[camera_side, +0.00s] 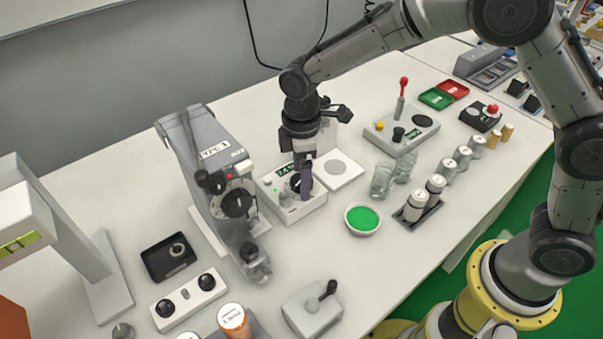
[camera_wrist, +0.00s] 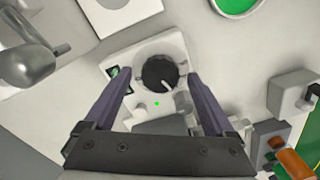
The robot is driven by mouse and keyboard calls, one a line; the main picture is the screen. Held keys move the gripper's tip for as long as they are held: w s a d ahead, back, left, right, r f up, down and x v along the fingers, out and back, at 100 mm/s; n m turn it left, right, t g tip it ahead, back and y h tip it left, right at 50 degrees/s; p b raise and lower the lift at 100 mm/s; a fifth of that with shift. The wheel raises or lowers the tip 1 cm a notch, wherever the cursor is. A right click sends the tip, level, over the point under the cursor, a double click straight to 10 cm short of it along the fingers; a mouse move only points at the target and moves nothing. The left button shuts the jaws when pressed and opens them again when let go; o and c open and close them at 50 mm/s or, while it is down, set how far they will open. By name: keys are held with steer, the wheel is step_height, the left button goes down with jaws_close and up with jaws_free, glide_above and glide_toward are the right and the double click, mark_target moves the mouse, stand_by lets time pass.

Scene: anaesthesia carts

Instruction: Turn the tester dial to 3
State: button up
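The tester (camera_side: 300,211) is a small white box with a lit green-on-dark display and a green light, below the middle of the side view. It also shows in the wrist view (camera_wrist: 142,52). Its round black dial (camera_wrist: 158,70) has a white pointer line aimed to the lower right in the wrist view; no scale numbers are readable. My gripper (camera_wrist: 159,84) is open, with one purple finger on each side of the dial and a gap visible at both sides. In the side view my gripper (camera_side: 306,188) points down over the tester and hides most of the dial.
A grey machine (camera_side: 215,160) with black knobs stands close left of the tester. A white plate (camera_side: 341,170) lies to its right. Glasses (camera_side: 382,180), a green-filled dish (camera_side: 362,219) and white jars (camera_side: 415,205) stand further right. Some table in front is clear.

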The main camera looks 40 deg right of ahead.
step_height(320, 180, up, 14)
stand_by(0.7)
steer(key=shift+f, duration=0.1)
steer(key=s+d+r+m+t, duration=0.3)
steer(key=s+d+r+m, duration=0.1)
steer(key=s+d+r, duration=0.7)
steer(key=s+d+f+m+t, duration=0.1)
steer(key=s+d+f+m, duration=0.2)
steer(key=s, duration=0.4)
steer(key=s+d+f+m+t, duration=0.1)
steer(key=s+d+f+m, duration=0.2)
steer(key=s+f+m, duration=0.2)
steer(key=shift+s+d+f+m+t, duration=0.25)
steer(key=shift+s+f+m+t, duration=0.05)
steer(key=shift+s, duration=0.65)
